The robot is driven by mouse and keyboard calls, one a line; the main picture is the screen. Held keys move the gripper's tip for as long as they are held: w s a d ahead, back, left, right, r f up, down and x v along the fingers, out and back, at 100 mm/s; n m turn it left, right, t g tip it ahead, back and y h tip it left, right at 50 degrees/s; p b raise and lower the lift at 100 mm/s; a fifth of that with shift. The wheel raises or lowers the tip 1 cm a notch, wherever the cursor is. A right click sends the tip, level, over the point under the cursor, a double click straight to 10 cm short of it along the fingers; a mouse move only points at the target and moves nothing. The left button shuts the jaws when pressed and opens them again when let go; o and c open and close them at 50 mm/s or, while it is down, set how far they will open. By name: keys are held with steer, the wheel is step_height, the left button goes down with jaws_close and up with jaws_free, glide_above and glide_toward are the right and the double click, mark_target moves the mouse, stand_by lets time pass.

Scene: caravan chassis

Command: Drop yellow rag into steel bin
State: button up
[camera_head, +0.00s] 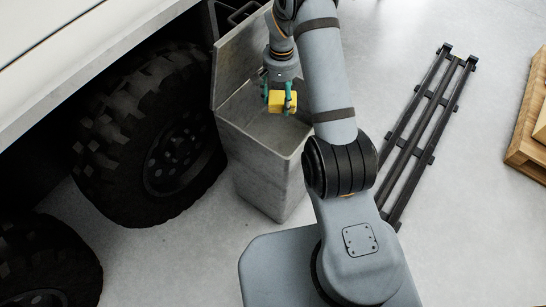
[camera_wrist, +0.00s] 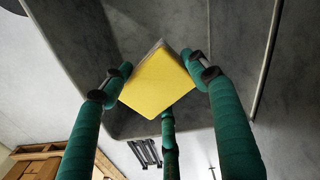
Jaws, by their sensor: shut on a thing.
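The yellow rag (camera_head: 277,101) looks like a small yellow block and is held between the green fingers of my gripper (camera_head: 279,93). In the wrist view the rag (camera_wrist: 158,84) sits between the fingertips of my gripper (camera_wrist: 160,88), which is shut on it. The steel bin (camera_head: 262,178) is a tall grey box with its lid raised at the back left. My gripper and the rag appear over the bin's open top in the head view. The bin (camera_wrist: 85,50) also shows behind the rag in the wrist view. The bin's floor is hidden.
A large black tyre (camera_head: 150,140) under the caravan chassis (camera_head: 80,55) stands close to the bin's left. A black rail frame (camera_head: 420,135) lies on the floor at right. A wooden pallet (camera_head: 530,150) is at the far right edge. Floor between them is clear.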

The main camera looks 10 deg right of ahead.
steer(key=shift+f, duration=0.3)
steer(key=o, duration=1.1)
steer(key=shift+o, duration=0.4)
steer(key=shift+r, duration=0.15)
step_height(320, 180, up, 7)
steer(key=shift+r, duration=0.2)
